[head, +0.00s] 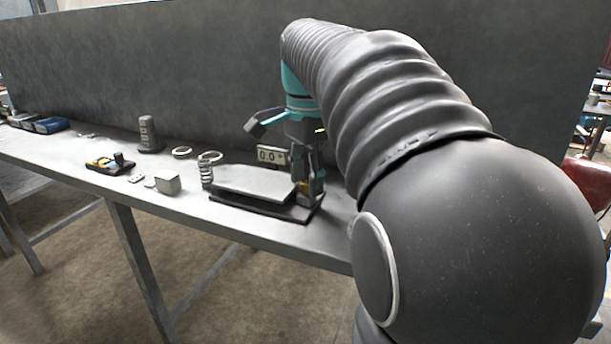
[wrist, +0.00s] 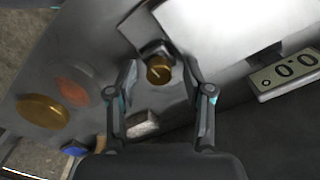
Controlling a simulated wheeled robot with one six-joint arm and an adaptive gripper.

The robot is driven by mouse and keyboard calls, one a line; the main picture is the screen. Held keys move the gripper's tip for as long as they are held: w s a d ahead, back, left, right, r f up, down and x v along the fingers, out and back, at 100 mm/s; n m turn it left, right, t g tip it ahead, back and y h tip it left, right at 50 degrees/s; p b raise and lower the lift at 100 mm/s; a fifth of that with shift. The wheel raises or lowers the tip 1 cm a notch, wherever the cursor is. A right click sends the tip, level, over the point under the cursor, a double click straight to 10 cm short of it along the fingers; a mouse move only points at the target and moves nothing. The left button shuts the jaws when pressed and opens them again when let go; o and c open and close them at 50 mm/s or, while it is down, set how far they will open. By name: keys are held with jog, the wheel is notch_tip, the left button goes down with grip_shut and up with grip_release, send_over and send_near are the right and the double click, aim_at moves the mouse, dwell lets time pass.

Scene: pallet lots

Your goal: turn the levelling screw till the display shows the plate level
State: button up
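The pale metal plate (head: 255,181) sits on a dark base (head: 262,209) on the bench, and its corner also shows in the wrist view (wrist: 215,28). My gripper (wrist: 158,78) is open, with one finger on each side of the screw and a visible gap on both sides. In the head view my gripper (head: 309,184) is at the plate's right end.
A coil spring (head: 206,171) stands left of the plate. A ring (head: 182,152), a dark stepped cylinder (head: 149,136), a small pale box (head: 167,183) and a yellow-black item (head: 108,164) lie farther left. A tall grey panel (head: 190,70) runs behind the bench.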

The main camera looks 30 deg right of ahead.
aim_at(306, 181)
notch_tip(306, 181, up, 12)
dwell(0.8)
dwell(0.4)
